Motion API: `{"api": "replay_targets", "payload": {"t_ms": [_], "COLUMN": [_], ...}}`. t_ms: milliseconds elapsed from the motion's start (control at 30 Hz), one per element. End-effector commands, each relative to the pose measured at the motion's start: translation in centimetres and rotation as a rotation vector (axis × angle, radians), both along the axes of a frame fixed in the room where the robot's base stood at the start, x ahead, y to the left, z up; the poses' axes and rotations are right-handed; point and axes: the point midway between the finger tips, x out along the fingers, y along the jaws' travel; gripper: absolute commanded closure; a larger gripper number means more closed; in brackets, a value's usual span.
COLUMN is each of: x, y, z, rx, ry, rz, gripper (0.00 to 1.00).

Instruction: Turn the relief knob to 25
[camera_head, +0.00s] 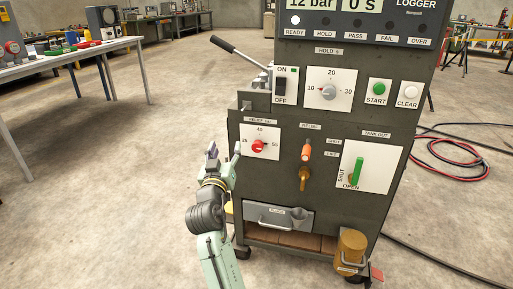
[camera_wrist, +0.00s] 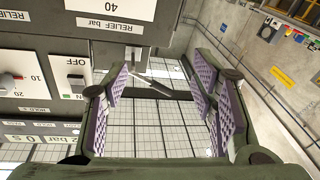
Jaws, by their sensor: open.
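The relief knob (camera_head: 258,146) is a small red knob on a white plate marked 25, 40 and 50 or so, on the left of the grey cabinet front. Its pointing direction is too small to read surely. My gripper (camera_head: 212,151) is left of that plate, apart from the knob. In the wrist view my gripper (camera_wrist: 163,100) is open and empty, its purple-padded fingers wide apart. That view shows the edge of the relief plate (camera_wrist: 112,7) with the 40 upside down at the top; the knob itself is out of that frame.
A pump lever (camera_head: 235,52) sticks out above left of the cabinet. The hold dial (camera_head: 329,91), on/off switch (camera_head: 281,88), orange-handled relief valve (camera_head: 305,153) and green tank handle (camera_head: 357,171) are on the front. A drawer handle (camera_head: 275,224) juts out below. Floor to the left is free.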

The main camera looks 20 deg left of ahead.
Motion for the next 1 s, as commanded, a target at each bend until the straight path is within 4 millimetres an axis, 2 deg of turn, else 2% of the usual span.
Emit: {"api": "replay_targets", "payload": {"t_ms": [33, 100, 233, 367, 800, 1000], "x": [1.2, 2.2, 3.2, 4.3, 12.0, 13.7], "y": [-1.9, -3.8, -5.7, -6.0, -5.9, -5.8], "z": [-2.0, -3.9, -5.8, -5.8, -5.8, -5.9], "rx": [-0.022, -0.041, -0.061, -0.064, -0.063, -0.062], "ry": [0.039, 0.078, 0.115, 0.118, 0.117, 0.117], "rz": [-0.056, -0.117, -0.175, -0.184, -0.180, -0.178], "gripper": [0.48, 0.48, 0.48, 0.48, 0.48, 0.48]}}
